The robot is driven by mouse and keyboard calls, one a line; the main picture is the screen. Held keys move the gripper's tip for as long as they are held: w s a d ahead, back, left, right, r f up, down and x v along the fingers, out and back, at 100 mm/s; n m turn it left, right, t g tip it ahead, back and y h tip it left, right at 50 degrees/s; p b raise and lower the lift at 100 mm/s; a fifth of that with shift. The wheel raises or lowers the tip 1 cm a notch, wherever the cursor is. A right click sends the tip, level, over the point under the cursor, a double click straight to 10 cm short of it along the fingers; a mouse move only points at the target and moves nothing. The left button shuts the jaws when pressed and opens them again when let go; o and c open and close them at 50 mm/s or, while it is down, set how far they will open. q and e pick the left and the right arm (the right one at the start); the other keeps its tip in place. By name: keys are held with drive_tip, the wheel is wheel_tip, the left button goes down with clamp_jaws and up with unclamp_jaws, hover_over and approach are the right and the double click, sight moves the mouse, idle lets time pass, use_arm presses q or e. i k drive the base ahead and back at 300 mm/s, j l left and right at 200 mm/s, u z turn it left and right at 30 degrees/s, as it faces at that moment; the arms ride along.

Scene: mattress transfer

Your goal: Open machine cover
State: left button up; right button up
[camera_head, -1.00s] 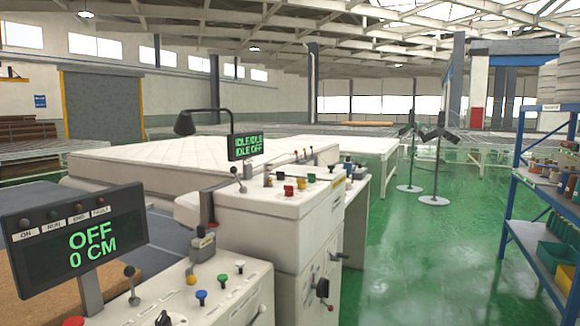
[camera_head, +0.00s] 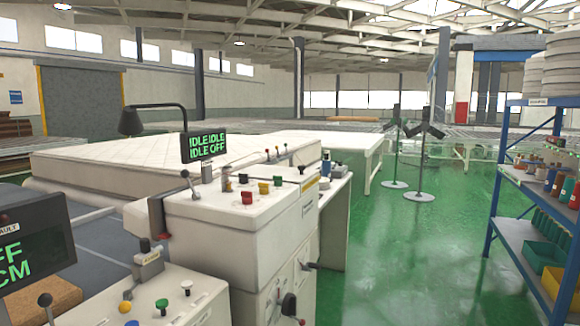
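A white machine cabinet (camera_head: 221,228) stands left of centre, with red, yellow and green knobs and a lever on its top panel. A small display (camera_head: 206,145) above it reads IDLE and OFF in green. Its front has dark handles (camera_head: 289,304) and lower panels. Which part is the cover, I cannot tell. A white quilted mattress (camera_head: 110,158) lies on the machine bed behind. Neither of my grippers shows in the head view.
A second control panel (camera_head: 150,300) with a dark display (camera_head: 35,250) is at the lower left. A blue shelf (camera_head: 515,225) with spools and bins stands at the right. The green floor (camera_head: 400,260) between is clear. Two dark stands (camera_head: 420,195) rise farther back.

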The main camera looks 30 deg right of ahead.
sight(299, 175)
drive_tip(key=i+l+u, duration=0.15)
drive_tip(key=l, duration=0.35)
drive_tip(key=l+u, duration=0.1)
drive_tip(key=l, duration=0.4)
drive_tip(key=i+l+u, duration=0.15)
drive_tip(key=l, duration=0.35)
drive_tip(key=i+l, duration=0.1)
drive_tip(key=l, duration=1.05)
drive_tip(key=i+l+u, duration=0.1)
drive_tip(key=l, duration=1.05)
